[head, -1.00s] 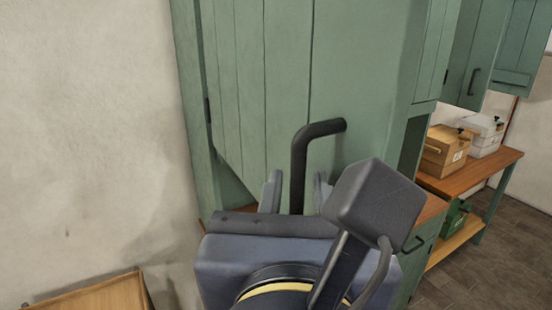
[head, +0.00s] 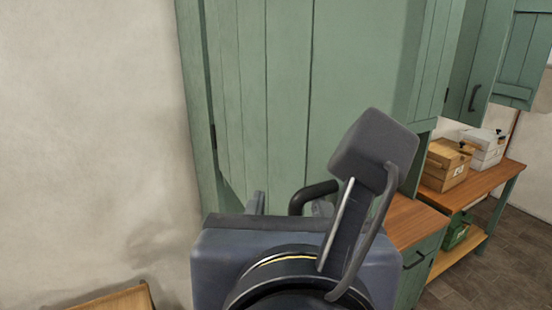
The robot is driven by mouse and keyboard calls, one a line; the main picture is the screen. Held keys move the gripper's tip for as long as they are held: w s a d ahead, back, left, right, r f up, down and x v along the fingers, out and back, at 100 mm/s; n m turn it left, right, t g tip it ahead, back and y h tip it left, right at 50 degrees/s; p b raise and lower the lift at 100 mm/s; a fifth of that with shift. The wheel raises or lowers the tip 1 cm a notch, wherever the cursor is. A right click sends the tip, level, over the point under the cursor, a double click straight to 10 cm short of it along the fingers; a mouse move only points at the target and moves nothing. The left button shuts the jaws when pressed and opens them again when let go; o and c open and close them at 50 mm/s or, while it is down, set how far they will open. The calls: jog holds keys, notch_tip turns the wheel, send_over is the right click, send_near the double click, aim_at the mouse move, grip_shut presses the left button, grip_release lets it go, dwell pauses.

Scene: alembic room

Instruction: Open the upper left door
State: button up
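The green plank door (head: 285,90) fills the middle of the head view, with a dark hinge at its left edge. Its black bent handle (head: 318,189) shows only at its upper end; the rest is hidden behind my gripper. My gripper (head: 289,204) is in front of the door's lower part. Its two fingers stand apart and look open, with part of the handle showing between and behind them. I cannot tell whether they touch the handle. I cannot tell whether the door is ajar.
A pale wall (head: 90,130) is close on the left, with a wooden surface (head: 120,298) at the bottom left. A wooden counter (head: 412,220) is to the right below. Beyond it, a wooden box (head: 447,168) and a white box (head: 482,150) stand on a workbench.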

jog(key=r+t, duration=0.1)
jog(key=r, duration=0.1)
jog(key=r+t+h, duration=0.1)
jog(key=r, duration=0.1)
jog(key=d+r, duration=0.1)
jog(key=r, duration=0.1)
jog(key=shift+w+r+t+h, duration=0.1)
jog(key=shift+r+t+h, duration=0.15)
jog(key=shift+t+h, duration=0.15)
notch_tip(320, 180, down, 6)
jog(key=a+g+y, duration=0.1)
jog(key=g+y, duration=0.1)
jog(key=g, duration=0.1)
jog(key=s+a, duration=0.7)
jog(key=a, duration=0.3)
jog(key=shift+s+a+f, duration=0.15)
jog(key=shift+s+f, duration=0.1)
jog(key=shift+s, duration=0.1)
jog(key=shift+r, duration=0.1)
